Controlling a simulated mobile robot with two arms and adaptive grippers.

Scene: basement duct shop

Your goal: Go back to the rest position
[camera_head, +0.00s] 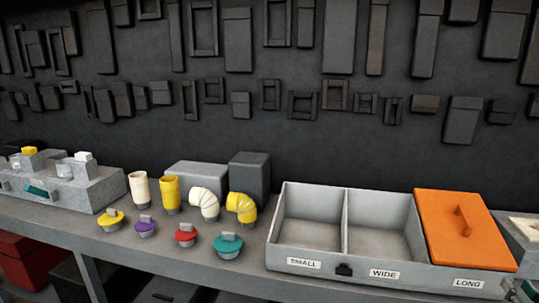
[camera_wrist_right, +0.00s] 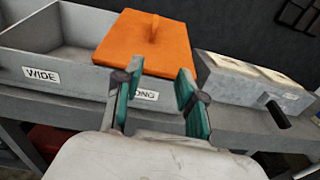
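My right gripper (camera_wrist_right: 157,95) shows in the wrist view with its two teal-padded fingers apart and nothing between them. It is in front of the grey bin's LONG section, and one finger partly covers that label. In the head view only a bit of the right gripper (camera_head: 528,291) shows at the bottom right corner. My left gripper is not in view. The grey three-part bin (camera_head: 378,267) is labelled SMALL, WIDE and LONG. An orange lid (camera_head: 462,232) with a handle covers the LONG section; the SMALL and WIDE compartments look empty.
On the bench (camera_head: 170,248) stand a cream tube (camera_head: 140,188), a yellow tube (camera_head: 170,193), a white elbow (camera_head: 205,203), a yellow elbow (camera_head: 242,206) and several coloured caps (camera_head: 228,246). Grey blocks with fittings (camera_head: 75,190) stand at left; another block (camera_wrist_right: 255,90) is right of the bin.

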